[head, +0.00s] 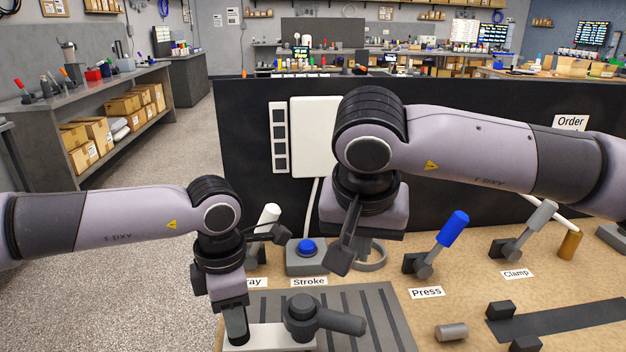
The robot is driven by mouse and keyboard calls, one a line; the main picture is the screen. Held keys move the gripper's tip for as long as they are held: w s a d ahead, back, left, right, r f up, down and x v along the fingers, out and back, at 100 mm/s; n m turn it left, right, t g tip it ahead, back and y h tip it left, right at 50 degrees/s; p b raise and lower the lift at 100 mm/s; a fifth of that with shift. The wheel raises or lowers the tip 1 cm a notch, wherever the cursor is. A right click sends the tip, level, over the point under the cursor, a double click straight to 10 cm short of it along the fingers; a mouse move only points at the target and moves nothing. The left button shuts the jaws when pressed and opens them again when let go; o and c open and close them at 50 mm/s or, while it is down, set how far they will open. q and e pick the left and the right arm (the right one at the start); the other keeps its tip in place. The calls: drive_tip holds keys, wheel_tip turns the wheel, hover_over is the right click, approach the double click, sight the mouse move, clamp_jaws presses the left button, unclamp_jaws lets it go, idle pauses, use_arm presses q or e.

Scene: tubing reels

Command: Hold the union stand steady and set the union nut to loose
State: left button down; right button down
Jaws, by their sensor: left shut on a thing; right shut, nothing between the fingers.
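The union stand (268,338) is a pale block at the bottom of the head view, at the front of a grey slotted plate. The union nut (302,312) is a dark grey round piece on the stand, with a thick handle pointing right. My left gripper (237,330) points down at the stand's left end and is shut on it; its fingertips are partly hidden. My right gripper (340,258) is shut and empty, above and to the right of the nut, apart from it.
Behind are a blue Stroke button (306,247), a white-tipped lever (268,214), a blue Press lever (452,230) and a grey Clamp lever (538,218). A loose grey cylinder (451,332) lies to the right. A black panel (248,130) closes off the back.

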use_arm(q)
drive_tip(key=c, duration=0.6)
unclamp_jaws()
